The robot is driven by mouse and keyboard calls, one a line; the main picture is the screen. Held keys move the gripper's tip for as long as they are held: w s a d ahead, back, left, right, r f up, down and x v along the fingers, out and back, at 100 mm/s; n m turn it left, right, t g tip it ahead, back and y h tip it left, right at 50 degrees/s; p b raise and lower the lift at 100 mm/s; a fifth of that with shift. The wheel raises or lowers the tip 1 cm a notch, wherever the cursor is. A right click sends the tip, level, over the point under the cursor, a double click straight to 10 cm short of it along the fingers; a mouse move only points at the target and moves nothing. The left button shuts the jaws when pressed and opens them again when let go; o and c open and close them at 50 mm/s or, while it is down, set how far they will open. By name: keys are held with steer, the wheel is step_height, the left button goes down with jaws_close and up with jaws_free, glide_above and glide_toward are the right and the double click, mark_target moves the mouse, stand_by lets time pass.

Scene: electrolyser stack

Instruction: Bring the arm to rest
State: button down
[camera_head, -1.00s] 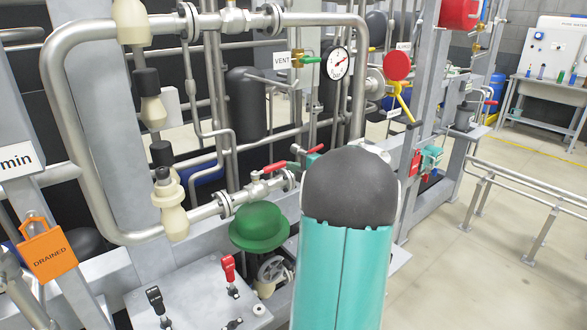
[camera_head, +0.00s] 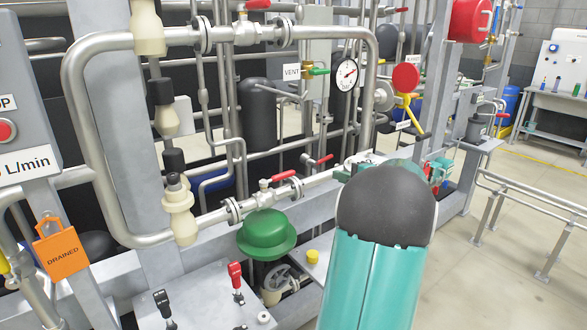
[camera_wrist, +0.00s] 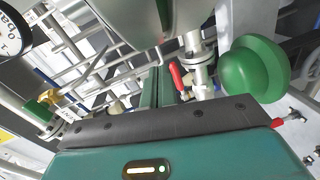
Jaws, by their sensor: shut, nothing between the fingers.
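My arm shows in the head view as a teal link with a dark grey rounded joint at the lower right. It hides most of my gripper there. In the wrist view my gripper (camera_wrist: 160,84) has its teal fingers together, with nothing seen between them. In that view a green dome (camera_wrist: 252,69) stands to the right of the fingers, and a red valve lever (camera_wrist: 176,78) shows close beside them. In the head view the green dome (camera_head: 266,232) is left of my arm, below a pipe with a red lever (camera_head: 284,175).
A steel pipe loop (camera_head: 75,130) with a pressure gauge (camera_head: 347,75) stands behind my arm. An orange DRAINED tag (camera_head: 61,250) hangs at left. A panel with red (camera_head: 236,277) and black levers lies in front. Open floor and a railing (camera_head: 530,205) are at right.

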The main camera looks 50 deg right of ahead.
steer(key=w+a+r+n+g+y, duration=0.1)
steer(key=w+a+n+g+y, duration=0.2)
steer(key=a+n, duration=0.7)
steer(key=w+a+n+g+y, duration=0.15)
steer(key=w+a+n, duration=0.35)
steer(key=a, duration=0.8)
steer(key=w+a+r+n+g+y, duration=0.1)
steer(key=w+a+n+y, duration=0.25)
steer(key=a+n, duration=0.7)
steer(key=s+a+f+n+g+h, duration=0.2)
steer(key=s+a+n, duration=0.6)
steer(key=a+n, duration=0.4)
steer(key=s+a+f+n+g+h, duration=0.1)
steer(key=s+a+n, duration=0.7)
steer(key=n, duration=1.3)
steer(key=a+f+g, duration=0.1)
steer(key=a+f, duration=0.1)
steer(key=a, duration=0.2)
steer(key=shift+a+g+h, duration=0.15)
steer(key=shift+g+h, duration=0.2)
steer(key=shift+h, duration=0.05)
